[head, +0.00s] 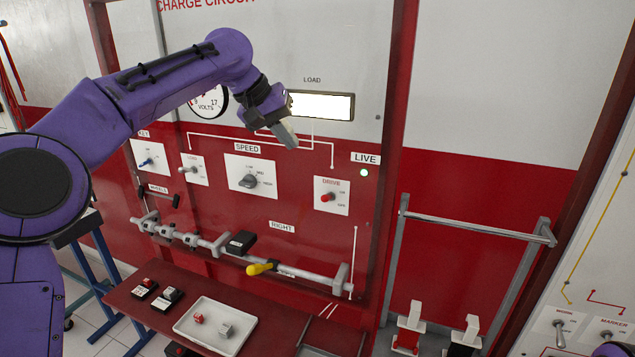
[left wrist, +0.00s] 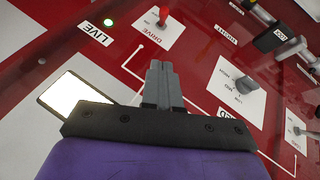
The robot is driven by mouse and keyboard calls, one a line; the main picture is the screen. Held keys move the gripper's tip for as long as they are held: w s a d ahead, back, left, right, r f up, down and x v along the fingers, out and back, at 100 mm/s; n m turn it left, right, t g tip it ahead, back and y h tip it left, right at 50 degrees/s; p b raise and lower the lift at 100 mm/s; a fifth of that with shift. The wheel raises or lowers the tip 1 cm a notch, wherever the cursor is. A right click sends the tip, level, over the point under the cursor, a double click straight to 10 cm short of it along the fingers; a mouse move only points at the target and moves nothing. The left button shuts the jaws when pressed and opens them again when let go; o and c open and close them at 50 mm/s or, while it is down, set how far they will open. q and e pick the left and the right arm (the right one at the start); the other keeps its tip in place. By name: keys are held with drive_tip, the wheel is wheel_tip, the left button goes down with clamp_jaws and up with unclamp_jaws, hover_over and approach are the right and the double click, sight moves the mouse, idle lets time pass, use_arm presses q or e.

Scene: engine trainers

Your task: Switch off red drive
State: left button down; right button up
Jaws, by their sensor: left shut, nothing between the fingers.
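The red drive switch (head: 327,198) is a small red toggle on a white plate labelled DRIVE, at the right of the red panel in the head view. It also shows in the left wrist view (left wrist: 160,20), beyond the fingertips and near the top edge. My left gripper (head: 288,138) is shut and empty in front of the panel, above and left of the drive plate and just below the lit LOAD display. Its closed fingers also show in the left wrist view (left wrist: 160,75), pointing towards the drive plate without touching the toggle. My right gripper is not in view.
The LIVE lamp (head: 364,172) glows beside the drive plate. A speed knob (head: 249,181) and a load switch (head: 187,169) sit to the left. A rail with a yellow handle (head: 262,268) juts out below. A white tray (head: 190,333) lies on the red shelf.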

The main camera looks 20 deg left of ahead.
use_arm(q)
drive_tip(key=p, duration=0.2)
approach(317, 184)
drive_tip(key=d, duration=0.1)
drive_tip(key=d+f, duration=0.1)
drive_tip(key=d, duration=0.1)
drive_tip(key=shift+d+f, duration=0.25)
drive_tip(key=shift+f, duration=0.05)
drive_tip(key=f, duration=0.1)
drive_tip(key=d+f, duration=0.1)
drive_tip(key=s+f, duration=0.1)
drive_tip(key=shift+s+d+f, duration=0.15)
drive_tip(key=shift+d+f, duration=0.1)
drive_tip(key=shift+d, duration=0.15)
